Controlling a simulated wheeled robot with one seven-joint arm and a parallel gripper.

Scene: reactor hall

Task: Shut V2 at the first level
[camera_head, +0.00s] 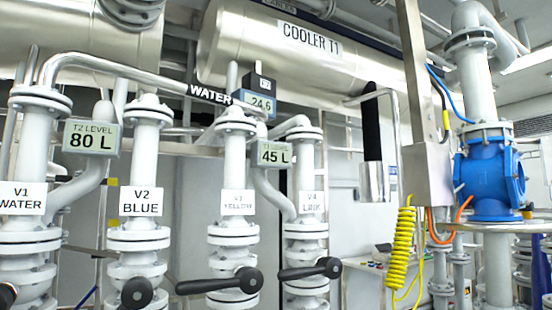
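The V2 valve stands on a white flanged pipe in the left half of the head view, under its white label "V2 BLUE" (141,201). Its black handle (137,293) shows at the lower edge, seen nearly end-on, and its lower part is cut off. I cannot tell from this whether V2 is open or shut. The T2 level display (91,138) reads 80 L. The T1 level display (274,153) reads 45 L. My gripper is not in view.
V1's handle (6,296) is cut off at the left edge. V3's black lever (220,284) and V4's black lever (308,270) are right of V2. A yellow coiled hose (402,248) hangs further right, near a blue valve body (488,175).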

